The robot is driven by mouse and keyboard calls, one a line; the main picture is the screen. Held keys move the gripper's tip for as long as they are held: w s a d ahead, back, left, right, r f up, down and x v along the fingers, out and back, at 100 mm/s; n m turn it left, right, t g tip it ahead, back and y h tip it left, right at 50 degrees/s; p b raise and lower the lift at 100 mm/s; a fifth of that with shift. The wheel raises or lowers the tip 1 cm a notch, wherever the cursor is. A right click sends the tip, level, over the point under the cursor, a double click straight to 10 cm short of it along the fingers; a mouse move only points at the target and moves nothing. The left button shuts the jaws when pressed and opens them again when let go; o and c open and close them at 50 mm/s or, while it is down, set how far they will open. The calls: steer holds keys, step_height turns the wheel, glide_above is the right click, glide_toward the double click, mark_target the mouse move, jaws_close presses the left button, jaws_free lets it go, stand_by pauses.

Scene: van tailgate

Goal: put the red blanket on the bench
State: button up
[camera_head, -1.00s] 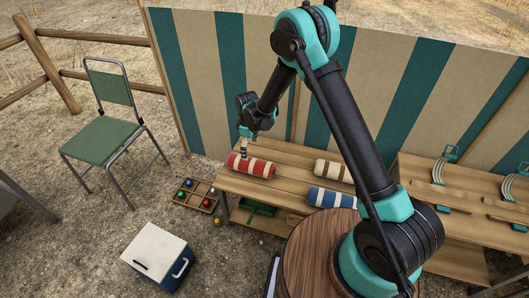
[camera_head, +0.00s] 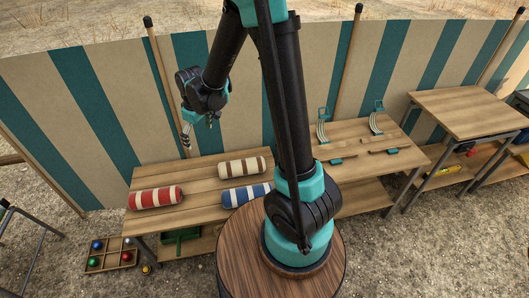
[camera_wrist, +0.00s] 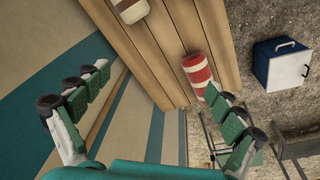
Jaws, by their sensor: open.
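The red blanket (camera_head: 155,197) is a roll with cream bands. It lies at the left end of the wooden bench (camera_head: 200,172) in the head view. It also shows in the wrist view (camera_wrist: 197,72), on the bench planks near their edge. My gripper (camera_head: 186,142) is raised above the back of the bench, up and right of the red blanket, and apart from it. In the wrist view its two fingers (camera_wrist: 150,125) are spread wide with nothing between them.
A brown-striped roll (camera_head: 241,167) and a blue-striped roll (camera_head: 247,194) lie farther right on the bench. A striped canvas wall (camera_head: 110,100) stands behind. A tray of coloured balls (camera_head: 112,262) is on the ground at left. A blue-and-white cooler (camera_wrist: 281,62) shows in the wrist view.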

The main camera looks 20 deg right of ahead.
steer(key=s+d+r+m+t, duration=0.2)
steer(key=s+d+m, duration=0.7)
steer(key=s+d, duration=0.9)
steer(key=shift+s+d+r+h, duration=0.2)
steer(key=shift+d+r+h, duration=0.15)
steer(key=shift+d, duration=0.65)
